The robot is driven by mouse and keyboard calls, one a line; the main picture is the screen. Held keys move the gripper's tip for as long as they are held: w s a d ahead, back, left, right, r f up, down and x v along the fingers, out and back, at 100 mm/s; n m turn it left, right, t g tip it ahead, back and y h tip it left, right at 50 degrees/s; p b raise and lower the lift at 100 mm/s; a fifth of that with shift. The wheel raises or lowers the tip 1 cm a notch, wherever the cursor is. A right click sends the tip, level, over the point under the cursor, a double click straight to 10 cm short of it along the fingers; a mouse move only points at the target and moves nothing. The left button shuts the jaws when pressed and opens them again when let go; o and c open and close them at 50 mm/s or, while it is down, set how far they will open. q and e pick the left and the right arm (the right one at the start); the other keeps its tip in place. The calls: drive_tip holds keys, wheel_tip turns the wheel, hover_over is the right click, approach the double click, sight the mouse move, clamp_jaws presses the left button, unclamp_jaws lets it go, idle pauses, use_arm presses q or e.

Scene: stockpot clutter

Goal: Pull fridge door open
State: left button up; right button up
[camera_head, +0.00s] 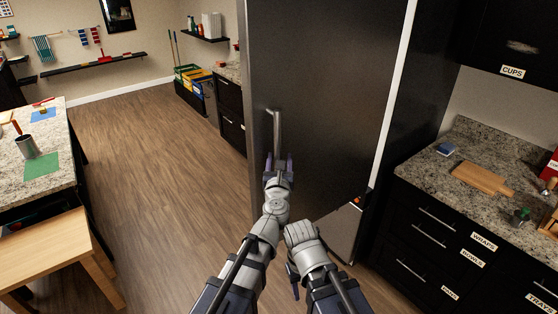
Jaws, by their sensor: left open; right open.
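The fridge door (330,90) is a tall dark grey metal panel in the middle of the head view. Its vertical bar handle (277,128) is near the door's left edge. My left gripper (279,163) is open at the lower part of the handle, with its purple fingers on either side of the bar. Whether they touch it I cannot tell. My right gripper (293,279) is lower and close beside the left arm, away from the handle. Its fingers are partly hidden by its own wrist.
A granite counter (440,172) with dark drawers stands to the right, bearing a cutting board (482,178). A wooden table (45,250) and a granite-topped island (55,140) are at the left. The wood floor (150,170) between is clear.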

drive_tip(key=shift+a, duration=0.1)
drive_tip(key=shift+r, duration=0.1)
wheel_tip(320, 180, up, 10)
drive_tip(key=p, duration=1)
